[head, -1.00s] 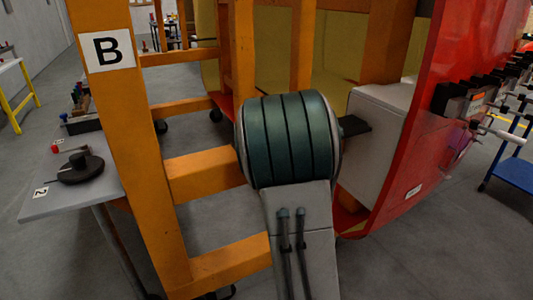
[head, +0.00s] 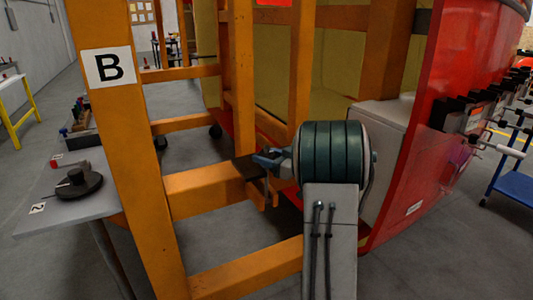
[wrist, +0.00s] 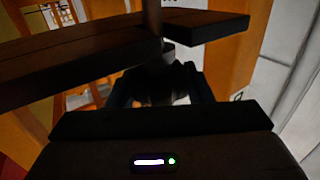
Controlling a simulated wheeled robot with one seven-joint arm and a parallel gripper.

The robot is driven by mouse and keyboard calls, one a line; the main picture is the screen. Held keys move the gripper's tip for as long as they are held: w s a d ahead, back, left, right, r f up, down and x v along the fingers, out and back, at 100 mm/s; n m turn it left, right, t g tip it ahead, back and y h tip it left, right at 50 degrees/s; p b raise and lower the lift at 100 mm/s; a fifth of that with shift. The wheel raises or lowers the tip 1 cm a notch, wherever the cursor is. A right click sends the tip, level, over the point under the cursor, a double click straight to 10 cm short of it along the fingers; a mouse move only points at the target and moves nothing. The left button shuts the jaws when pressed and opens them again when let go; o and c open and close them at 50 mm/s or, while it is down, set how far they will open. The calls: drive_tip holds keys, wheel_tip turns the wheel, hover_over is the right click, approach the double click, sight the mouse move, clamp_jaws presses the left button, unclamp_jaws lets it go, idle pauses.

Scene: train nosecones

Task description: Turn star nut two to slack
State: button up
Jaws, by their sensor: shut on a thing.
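My gripper (head: 268,160) is at the orange frame, beside a dark block on a cross beam. My arm hides part of that spot in the head view. In the wrist view my gripper (wrist: 162,88) has its two bluish fingers on either side of a small dark lobed piece, which looks like the star nut (wrist: 168,78). It is shut on this piece. A thin post (wrist: 152,18) rises beyond it. The picture is dark, and I cannot read a number on the nut or tell how tight it is.
Dark bars (wrist: 80,62) cross close in front of the wrist camera. An orange upright (head: 120,150) with a B label stands at left. A grey table (head: 75,205) holds a black round device. The red shell (head: 435,130) stands at right.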

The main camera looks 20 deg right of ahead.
drive_tip(key=shift+r+n+g+y+p, duration=0.15)
drive_tip(key=shift+n+g+y+p, duration=0.2)
drive_tip(key=shift+n+g+y, duration=0.35)
drive_tip(key=shift+y, duration=0.3)
drive_tip(key=o, duration=1)
drive_tip(key=v, duration=1.3)
drive_tip(key=shift+s+d+b, duration=0.25)
drive_tip(key=shift+d+b, duration=0.05)
drive_tip(key=shift+b, duration=0.05)
